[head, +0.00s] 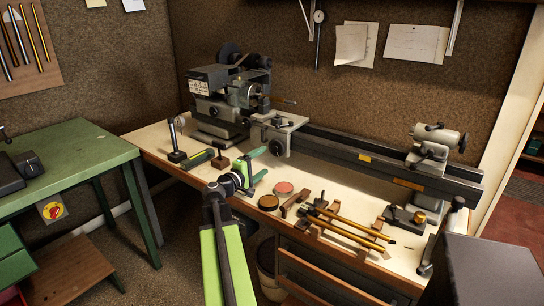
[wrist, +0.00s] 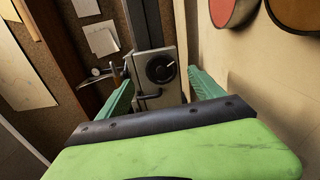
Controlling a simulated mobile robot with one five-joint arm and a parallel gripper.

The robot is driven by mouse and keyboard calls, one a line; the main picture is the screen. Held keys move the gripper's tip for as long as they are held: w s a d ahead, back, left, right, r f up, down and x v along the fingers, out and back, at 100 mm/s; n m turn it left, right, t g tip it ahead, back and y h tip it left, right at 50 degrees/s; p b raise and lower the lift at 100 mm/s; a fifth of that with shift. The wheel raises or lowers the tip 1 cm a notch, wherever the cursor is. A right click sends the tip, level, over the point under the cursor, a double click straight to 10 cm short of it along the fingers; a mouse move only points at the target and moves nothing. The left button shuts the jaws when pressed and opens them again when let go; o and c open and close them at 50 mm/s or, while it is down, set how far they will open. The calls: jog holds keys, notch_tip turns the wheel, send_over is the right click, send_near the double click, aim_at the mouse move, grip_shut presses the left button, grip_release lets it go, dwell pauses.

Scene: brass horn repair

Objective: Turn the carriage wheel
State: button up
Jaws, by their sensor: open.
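The carriage wheel (head: 277,146) is a small dark round wheel on the front of the grey lathe carriage (head: 281,122). In the wrist view the wheel (wrist: 160,68) faces me, black with a short white mark pointing right and slightly up. A dark curved handle (wrist: 148,97) sits just beneath it. My gripper (head: 262,164) has green fingers and is open, in front of the carriage and lower than the wheel in the head view. In the wrist view the gripper (wrist: 161,76) has one finger on each side of the wheel, apart from it. Nothing is held.
The lathe bed (head: 345,157) runs right to the tailstock (head: 435,145). On the bench, a red round tin (head: 283,187), a brown round tin (head: 268,202) and brass tubes (head: 345,222) lie right of my gripper. A dial stand (head: 177,140) and small blocks are to its left.

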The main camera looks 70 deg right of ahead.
jog(key=v, duration=0.6)
jog(key=shift+a, duration=0.4)
jog(key=shift+w, duration=0.15)
jog(key=shift+o, duration=1.4)
jog(key=shift+m, duration=0.3)
jog(key=m, duration=0.6)
send_near(276, 149)
jog(key=x, duration=0.8)
jog(key=shift+d, duration=0.15)
jog(key=shift+c, duration=0.2)
